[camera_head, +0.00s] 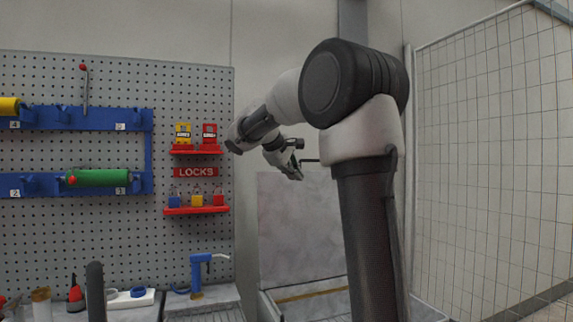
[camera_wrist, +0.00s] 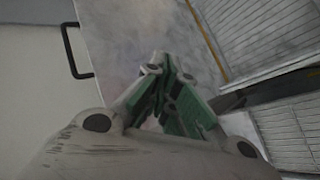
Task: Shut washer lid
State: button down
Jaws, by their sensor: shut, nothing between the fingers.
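The washer lid (camera_head: 300,225) is a grey, mottled flat panel standing upright, open, at the back of the washer (camera_head: 308,298). A dark bar handle (camera_head: 311,161) sits at the lid's top edge; it also shows in the wrist view (camera_wrist: 67,50), at upper left. My gripper (camera_head: 298,174) is near the lid's top edge, just left of the handle in the head view. In the wrist view its fingers (camera_wrist: 168,68) are together and empty in front of the mottled lid surface (camera_wrist: 125,35). I cannot tell whether they touch the lid.
A pegboard (camera_head: 100,90) with blue racks, rollers and a red lock station (camera_head: 197,172) is at left. A bench with a blue tool (camera_head: 197,272) stands left of the washer. A wire mesh fence (camera_head: 490,150) is at right. My arm hides part of the area right of the lid.

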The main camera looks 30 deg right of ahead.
jog(key=w+d+r+n+h, duration=0.1)
jog(key=w+d+r+h, duration=0.15)
jog(key=w, duration=0.75)
jog(key=w+d+r+n+h, duration=0.15)
jog(key=w+h, duration=0.25)
jog(key=w, duration=0.7)
jog(key=x, duration=1)
jog(key=shift+d+r, duration=0.3)
jog(key=shift+d, duration=0.05)
jog(key=shift+s, duration=0.15)
